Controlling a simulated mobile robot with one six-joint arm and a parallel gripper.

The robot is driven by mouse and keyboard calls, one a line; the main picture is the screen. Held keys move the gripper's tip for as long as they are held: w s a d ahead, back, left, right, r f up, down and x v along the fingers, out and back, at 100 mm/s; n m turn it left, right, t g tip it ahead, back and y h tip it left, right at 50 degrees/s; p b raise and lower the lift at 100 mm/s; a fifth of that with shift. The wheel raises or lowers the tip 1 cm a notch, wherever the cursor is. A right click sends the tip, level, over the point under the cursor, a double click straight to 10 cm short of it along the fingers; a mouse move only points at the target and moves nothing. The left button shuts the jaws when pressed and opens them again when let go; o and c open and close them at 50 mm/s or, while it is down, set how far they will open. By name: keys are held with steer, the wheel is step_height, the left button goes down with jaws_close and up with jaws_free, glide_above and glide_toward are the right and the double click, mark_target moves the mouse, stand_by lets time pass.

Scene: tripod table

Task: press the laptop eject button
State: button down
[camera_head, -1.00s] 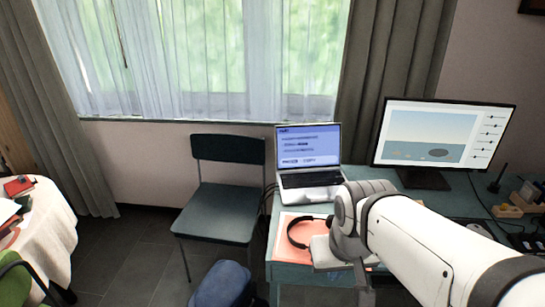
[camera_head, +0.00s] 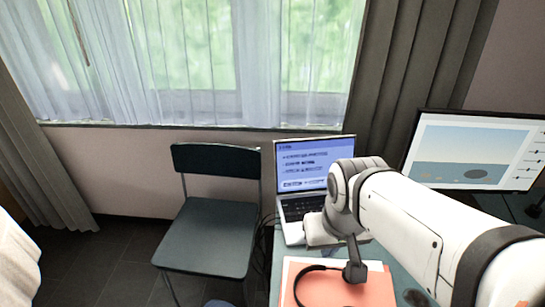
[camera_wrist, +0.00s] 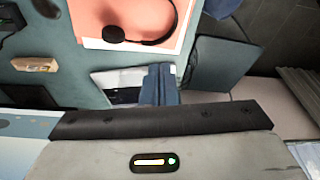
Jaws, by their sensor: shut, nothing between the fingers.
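The silver laptop (camera_head: 291,233) stands open on the table with a blue text screen (camera_head: 305,163). My arm covers the right part of its keyboard and the lower right of its screen. In the wrist view, part of the laptop (camera_wrist: 118,78) shows beside my fingers. My gripper (camera_wrist: 160,68) is shut and empty, with its fingertips in front of the laptop in that view. I cannot tell whether they touch it. In the head view my arm hides the fingertips. I cannot make out the eject button.
A monitor (camera_head: 475,150) stands right of the laptop. A dark headset (camera_head: 303,272) lies on an orange and white sheet (camera_head: 374,284) in front of it. A dark chair (camera_head: 209,236) stands left of the table. A wooden block (camera_wrist: 35,64) shows in the wrist view.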

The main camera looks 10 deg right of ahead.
steer(key=shift+w+a, duration=0.1)
steer(key=shift+w, duration=0.15)
steer(key=w+d+f+n+t+h+p, duration=0.1)
steer(key=w+d+n+t+p, duration=0.2)
steer(key=w, duration=1)
steer(key=w+d+n+t+p, duration=0.15)
steer(key=w+n+p, duration=0.25)
steer(key=w, duration=1)
steer(key=w+a+f+n+y+p, duration=0.2)
steer(key=w+f+n+y, duration=0.1)
steer(key=f, duration=0.4)
steer(key=w+a+f+n+y+p, duration=0.2)
steer(key=w+a+f+n, duration=0.1)
steer(key=w+f+n, duration=0.2)
steer(key=shift+w+a+f+t+y, duration=0.15)
steer(key=shift+w+f+t+y, duration=0.25)
steer(key=shift+w+f, duration=0.45)
